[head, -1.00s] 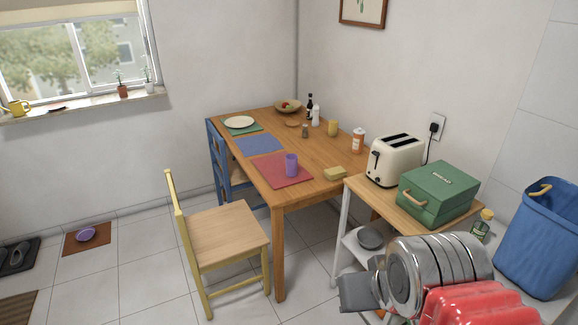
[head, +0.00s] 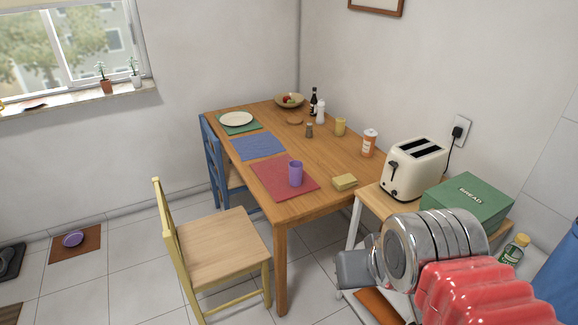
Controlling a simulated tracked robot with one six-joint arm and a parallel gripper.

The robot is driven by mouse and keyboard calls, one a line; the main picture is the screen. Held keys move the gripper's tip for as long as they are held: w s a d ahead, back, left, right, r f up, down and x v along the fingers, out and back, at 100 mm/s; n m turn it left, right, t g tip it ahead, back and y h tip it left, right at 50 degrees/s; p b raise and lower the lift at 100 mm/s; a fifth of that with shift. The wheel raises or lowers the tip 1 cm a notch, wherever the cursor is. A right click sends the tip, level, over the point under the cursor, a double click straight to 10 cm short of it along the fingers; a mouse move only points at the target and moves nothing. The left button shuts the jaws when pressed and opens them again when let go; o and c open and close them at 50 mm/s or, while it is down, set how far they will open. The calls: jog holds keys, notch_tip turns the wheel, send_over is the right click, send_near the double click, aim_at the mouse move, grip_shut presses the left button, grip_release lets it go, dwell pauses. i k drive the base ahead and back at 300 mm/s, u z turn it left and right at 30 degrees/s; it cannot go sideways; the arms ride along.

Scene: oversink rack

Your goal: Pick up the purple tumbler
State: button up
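The purple tumbler (head: 296,174) stands upright on a red placemat (head: 276,183) near the front edge of the wooden table (head: 328,155). Nothing touches it or blocks it from view. My arm shows at the lower right in silver and red, well in front of the table and apart from the tumbler. The grey part at the arm's left end (head: 356,269) may be my gripper; its fingers cannot be made out.
A yellow chair (head: 222,245) stands at the table's front left, a blue chair (head: 228,170) behind it. A yellow sponge (head: 344,182) lies right of the tumbler. A toaster (head: 414,166) and green bread box (head: 467,201) stand on a side table at right. Floor at left is mostly clear.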

aim_at(295, 166)
jog(key=z, duration=0.1)
jog(key=i, duration=1.15)
jog(key=u, duration=1.35)
